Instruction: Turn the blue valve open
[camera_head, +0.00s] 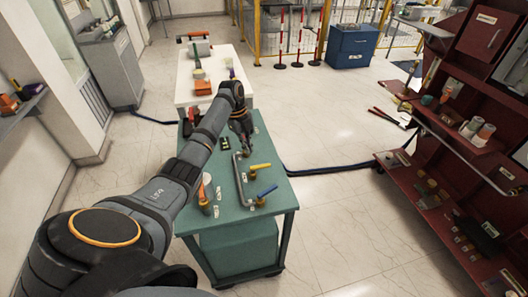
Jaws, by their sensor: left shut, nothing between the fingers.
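The blue valve handle (267,191) stands on a brass-coloured fitting near the front right edge of the green table (235,226). A yellow valve handle (260,167) sits just behind it. My left arm reaches in from the lower left over the table. My left gripper (246,150) points down above the back part of the table, behind both handles and apart from the blue one. It is shut and looks empty. My right gripper is not in view.
A grey pipe (238,182) runs beside the valves. A white table (213,75) with tools stands behind the green one. A red shelf (450,150) with parts is at the right, and a blue cabinet (352,46) at the back. The floor between is mostly clear.

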